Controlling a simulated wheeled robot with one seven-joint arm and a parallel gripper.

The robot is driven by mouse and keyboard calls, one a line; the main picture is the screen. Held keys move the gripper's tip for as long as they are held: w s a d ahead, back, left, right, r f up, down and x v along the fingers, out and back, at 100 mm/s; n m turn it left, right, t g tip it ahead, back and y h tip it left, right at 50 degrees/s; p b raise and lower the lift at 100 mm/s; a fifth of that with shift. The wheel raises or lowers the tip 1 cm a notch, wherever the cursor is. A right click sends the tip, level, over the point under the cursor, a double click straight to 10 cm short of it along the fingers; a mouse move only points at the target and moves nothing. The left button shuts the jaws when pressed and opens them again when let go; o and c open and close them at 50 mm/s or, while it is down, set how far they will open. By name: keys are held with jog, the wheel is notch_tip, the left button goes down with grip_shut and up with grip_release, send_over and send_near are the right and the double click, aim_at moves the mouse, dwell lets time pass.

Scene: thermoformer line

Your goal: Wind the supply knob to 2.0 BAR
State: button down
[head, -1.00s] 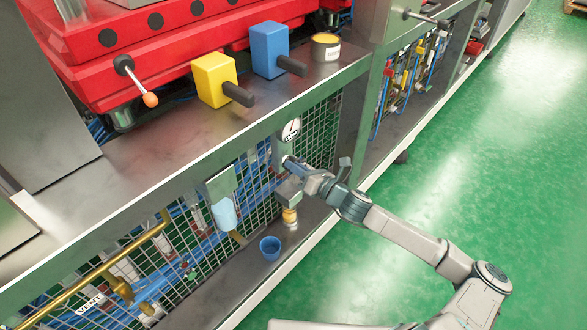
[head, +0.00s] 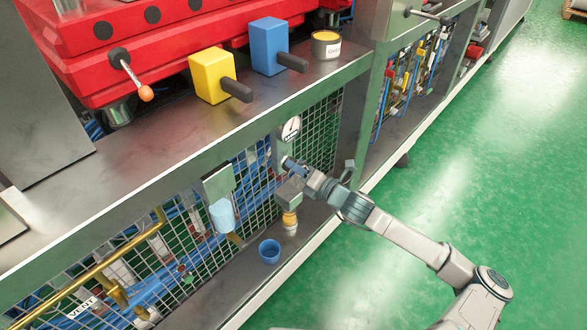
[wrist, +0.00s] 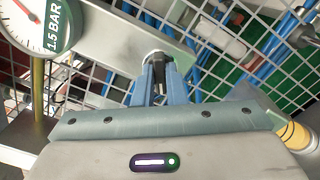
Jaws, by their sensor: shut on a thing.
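The supply knob (wrist: 158,62) is a dark knob on a grey metal block in the wrist view. My gripper (wrist: 163,80) is shut on it, one blue-grey finger on each side. In the head view my gripper (head: 288,164) is at the mesh panel just below the gauge and covers the knob. The round white gauge (head: 291,129) is above my gripper there. In the wrist view the gauge (wrist: 22,22) is cut off at the top left, with a red needle and a green label reading 1.5 BAR.
A blue cup (head: 269,251) stands on the lower ledge. A light-blue bottle-like part (head: 222,215) hangs left of my gripper. A brass pipe (head: 120,252) runs along the mesh. Yellow (head: 211,79) and blue (head: 268,47) blocks sit on the shelf above. The green floor at right is clear.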

jog(key=shift+f, duration=0.1)
jog(key=m+b, duration=0.2)
jog(key=m, duration=0.2)
jog(key=shift+m, duration=0.4)
jog(key=c, duration=1.4)
grip_release()
jog(key=p+v, duration=0.3)
jog(key=v, duration=1.1)
